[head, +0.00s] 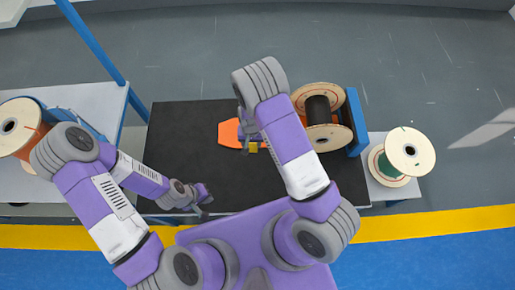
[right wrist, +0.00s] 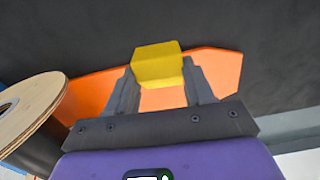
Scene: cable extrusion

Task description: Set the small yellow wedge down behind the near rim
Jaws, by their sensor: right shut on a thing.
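The small yellow wedge (head: 253,147) is between the fingers of my right gripper (right wrist: 160,76), which is shut on it. In the right wrist view the wedge (right wrist: 158,64) shows in front of an orange flat piece (right wrist: 217,69); whether they touch is unclear. A spool of black cable (head: 317,109) lies on the dark table, right of my right gripper. Its near wooden rim (head: 331,138) is partly hidden by my right arm. My left gripper (head: 207,197) is low over the table's front part, away from the wedge; its jaw opening is too small to read.
The orange piece (head: 229,133) is also left of the wedge in the head view. A blue upright (head: 356,121) stands right of the black spool. A green spool (head: 405,153) and an orange spool (head: 17,127) are on side tables. The dark table's (head: 182,126) left part is clear.

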